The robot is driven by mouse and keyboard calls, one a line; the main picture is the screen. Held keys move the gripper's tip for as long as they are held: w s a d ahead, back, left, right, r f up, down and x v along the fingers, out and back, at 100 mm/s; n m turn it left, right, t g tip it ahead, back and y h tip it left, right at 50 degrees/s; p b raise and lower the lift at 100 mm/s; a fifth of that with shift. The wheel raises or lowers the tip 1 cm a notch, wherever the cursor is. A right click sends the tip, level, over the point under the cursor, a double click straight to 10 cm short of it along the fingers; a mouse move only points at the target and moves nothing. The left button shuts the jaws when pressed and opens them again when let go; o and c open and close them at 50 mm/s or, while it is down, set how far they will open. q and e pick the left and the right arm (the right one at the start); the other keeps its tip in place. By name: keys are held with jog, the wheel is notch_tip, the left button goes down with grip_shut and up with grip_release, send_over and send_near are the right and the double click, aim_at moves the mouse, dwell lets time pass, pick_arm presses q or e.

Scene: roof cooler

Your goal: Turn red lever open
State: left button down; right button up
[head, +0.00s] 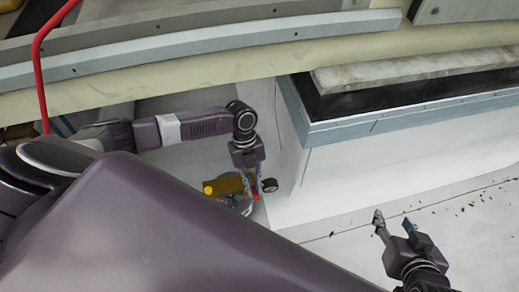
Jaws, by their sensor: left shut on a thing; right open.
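The red lever (256,195) shows as a small red piece beside a yellow-brown valve body (228,186), low in the corner near the white wall. My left gripper (253,186) reaches down over it and is shut on the red lever. The gripper's fingers hide much of the lever, so its exact angle cannot be told. My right gripper (393,222) is open and empty over the pale floor at the lower right, apart from the valve.
A white wall block with a grey-blue edge (400,125) stands on the right. A red pipe (40,75) rises at the upper left. Dark debris lies on the floor at right.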

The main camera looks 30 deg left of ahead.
dwell(0.4)
pick_arm(q)
jog(key=c, duration=1.9)
grip_release()
jog(key=shift+c, duration=0.2)
